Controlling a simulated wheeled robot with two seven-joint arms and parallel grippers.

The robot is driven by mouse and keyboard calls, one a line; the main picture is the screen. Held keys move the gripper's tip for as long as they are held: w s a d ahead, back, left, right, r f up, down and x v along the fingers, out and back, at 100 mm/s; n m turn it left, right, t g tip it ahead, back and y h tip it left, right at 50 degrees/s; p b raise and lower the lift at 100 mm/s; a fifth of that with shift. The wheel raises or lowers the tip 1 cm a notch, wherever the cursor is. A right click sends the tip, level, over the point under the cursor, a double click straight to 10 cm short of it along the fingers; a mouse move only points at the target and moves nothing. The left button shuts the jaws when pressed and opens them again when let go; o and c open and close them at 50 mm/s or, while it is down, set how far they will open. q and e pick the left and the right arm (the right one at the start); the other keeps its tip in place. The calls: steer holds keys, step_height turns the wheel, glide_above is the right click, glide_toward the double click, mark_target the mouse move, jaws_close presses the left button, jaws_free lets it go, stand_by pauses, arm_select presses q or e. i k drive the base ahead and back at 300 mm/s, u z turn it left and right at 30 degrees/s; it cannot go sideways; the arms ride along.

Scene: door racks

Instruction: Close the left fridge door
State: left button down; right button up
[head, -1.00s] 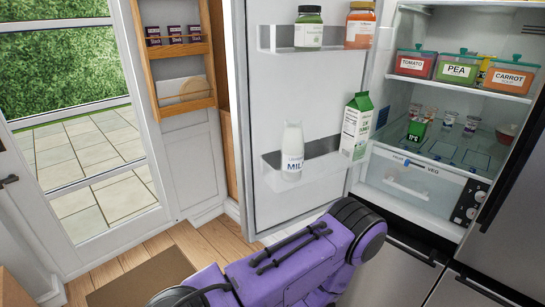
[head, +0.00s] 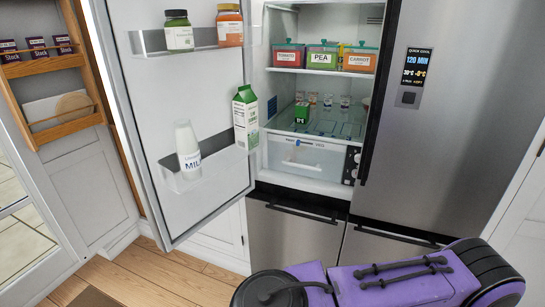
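The left fridge door (head: 185,105) stands wide open on the left of the head view, its inner side facing me. Its shelves hold a milk bottle (head: 187,148), a green and white carton (head: 245,117) and two jars (head: 178,30). The open fridge compartment (head: 318,105) shows beside it, with tubs, small cups and a drawer. A purple arm of mine crosses the bottom right, below and apart from the door. Neither gripper shows in the view.
The right fridge door (head: 455,110) is shut, with a display panel on it. Lower drawers (head: 290,236) are shut. A wooden rack (head: 45,70) hangs on a white panel at far left.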

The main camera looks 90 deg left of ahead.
mark_target(148, 87)
steer(key=k, duration=1.3)
steer(key=u, duration=1.7)
